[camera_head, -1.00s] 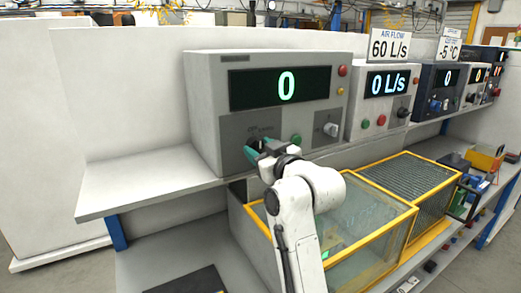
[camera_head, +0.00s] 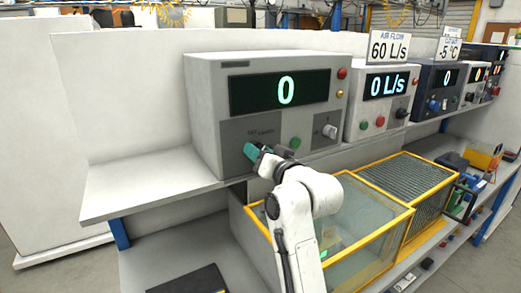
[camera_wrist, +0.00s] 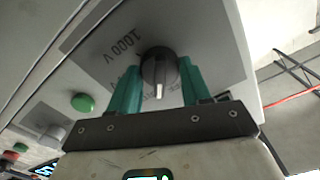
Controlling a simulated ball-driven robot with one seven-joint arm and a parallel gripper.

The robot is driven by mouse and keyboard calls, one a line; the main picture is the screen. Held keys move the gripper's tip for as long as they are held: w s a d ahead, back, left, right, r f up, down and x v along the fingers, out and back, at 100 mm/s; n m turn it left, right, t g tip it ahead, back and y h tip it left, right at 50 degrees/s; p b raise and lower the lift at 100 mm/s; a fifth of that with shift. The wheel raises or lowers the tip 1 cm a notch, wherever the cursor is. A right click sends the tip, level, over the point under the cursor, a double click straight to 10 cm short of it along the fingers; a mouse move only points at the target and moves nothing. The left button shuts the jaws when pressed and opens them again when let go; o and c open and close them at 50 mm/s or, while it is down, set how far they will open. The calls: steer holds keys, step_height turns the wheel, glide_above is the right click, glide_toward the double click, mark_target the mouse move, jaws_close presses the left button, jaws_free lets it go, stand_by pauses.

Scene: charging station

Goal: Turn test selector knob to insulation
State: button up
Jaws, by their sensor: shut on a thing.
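A dark round knob (camera_wrist: 158,66) with a pale pointer line sits on the grey front panel of the left-hand instrument (camera_head: 228,134). My gripper (camera_wrist: 160,72) has a teal finger on each side of the knob and is shut on it. In the wrist view the pointer faces down toward my palm. In the head view my gripper (camera_head: 254,152) is at the panel's lower left, and the knob is hidden. The instrument's display (camera_head: 284,89) reads 0.
A green button (camera_head: 295,143) and a light grey knob (camera_head: 329,131) are right of my gripper on the same panel. More instruments stand along the shelf to the right. A yellow-framed clear box (camera_head: 375,228) is below the shelf. The shelf's left end (camera_head: 125,187) is bare.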

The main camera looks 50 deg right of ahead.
steer(key=m+p, duration=0.2)
steer(key=m, duration=1)
steer(key=shift+m, duration=0.3)
steer(key=shift+d, duration=0.1)
stand_by(0.3)
steer(key=o, duration=1.1)
steer(key=shift+c, duration=0.2)
steer(key=b+v, duration=0.2)
steer(key=v, duration=0.9)
steer(key=shift+w, duration=0.1)
